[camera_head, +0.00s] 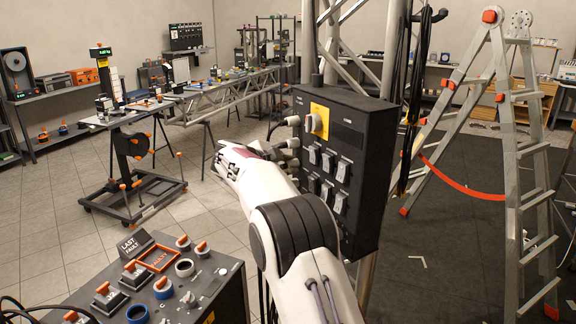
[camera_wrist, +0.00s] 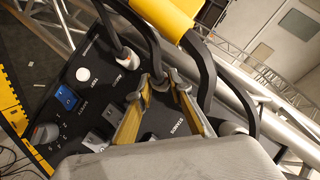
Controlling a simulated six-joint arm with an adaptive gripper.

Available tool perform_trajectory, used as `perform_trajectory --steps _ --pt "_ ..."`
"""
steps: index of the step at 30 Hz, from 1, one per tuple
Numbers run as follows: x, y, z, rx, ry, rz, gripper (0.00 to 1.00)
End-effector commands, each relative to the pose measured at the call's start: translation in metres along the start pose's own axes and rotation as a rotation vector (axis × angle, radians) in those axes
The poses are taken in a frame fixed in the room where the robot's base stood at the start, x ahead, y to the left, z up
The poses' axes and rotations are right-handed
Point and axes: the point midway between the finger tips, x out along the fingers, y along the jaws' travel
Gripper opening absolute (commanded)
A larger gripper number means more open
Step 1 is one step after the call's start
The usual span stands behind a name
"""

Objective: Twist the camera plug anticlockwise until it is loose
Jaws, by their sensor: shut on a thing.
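My gripper (camera_wrist: 161,80) shows in the wrist view with its two yellow-padded fingers closed about a plug (camera_wrist: 158,75) on a dark panel. A black cable rises from between the fingertips. The plug's body is mostly hidden by the fingers, and I cannot read a label that names it. In the head view, my white arm reaches up to the left side of the black box (camera_head: 352,130), where several grey plugs stick out. My gripper (camera_head: 268,150) is small there and its fingertips are hard to make out.
In the wrist view, neighbouring plugs (camera_wrist: 127,59) with thick cables stand close by, beside a blue switch (camera_wrist: 67,97) and a rotary knob (camera_wrist: 43,133). A yellow sleeve (camera_wrist: 165,14) hangs above. A ladder (camera_head: 510,130) stands right; a control console (camera_head: 200,285) is front left.

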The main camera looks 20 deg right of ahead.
Motion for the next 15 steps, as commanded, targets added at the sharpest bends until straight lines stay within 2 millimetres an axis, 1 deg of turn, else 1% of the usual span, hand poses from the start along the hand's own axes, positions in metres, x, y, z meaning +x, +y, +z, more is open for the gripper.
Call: perform_trajectory --steps 1,2,3,4,15 --pt "0.0004 0.0003 -0.0003 -0.001 0.001 0.001 0.00" --pt "0.0004 0.0004 -0.0003 -0.001 0.001 0.001 0.25" --pt "0.0004 0.0003 -0.0003 -0.001 0.001 0.001 0.35" --pt "0.0004 0.0003 -0.0004 -0.001 0.001 0.001 0.37" --pt "-0.0006 0.0000 -0.0002 0.000 0.000 0.000 0.37"
